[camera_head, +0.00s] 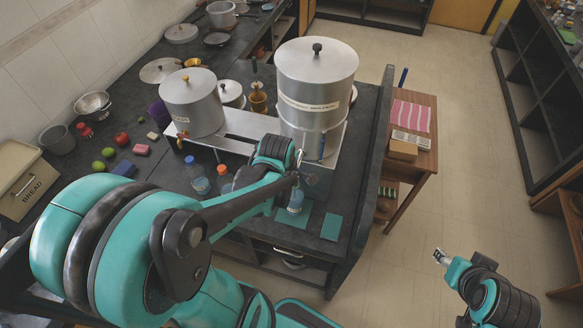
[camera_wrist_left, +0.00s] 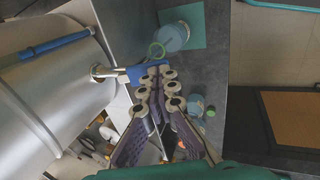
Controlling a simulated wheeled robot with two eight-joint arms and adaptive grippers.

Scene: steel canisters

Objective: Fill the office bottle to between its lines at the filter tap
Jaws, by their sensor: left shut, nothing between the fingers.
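The large steel filter canister (camera_head: 318,80) stands on a raised stand. Its tap with a blue lever (camera_wrist_left: 137,72) shows in the left wrist view. A clear bluish bottle (camera_head: 295,203) stands upright on a teal mat near the tap; it also shows in the left wrist view (camera_wrist_left: 176,38). I cannot read its lines or its water level. My left gripper (camera_head: 299,169) is shut and empty, its fingertips (camera_wrist_left: 155,77) right by the blue lever; I cannot tell if they touch. My right gripper (camera_head: 440,257) is over the floor, too small to read.
A smaller canister (camera_head: 193,102) stands to the left. A blue-capped bottle (camera_head: 199,180) and an orange-capped bottle (camera_head: 223,176) stand on the dark counter. An empty teal mat (camera_head: 332,227) lies near the counter's right edge. A wooden side table (camera_head: 420,150) stands beyond it.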

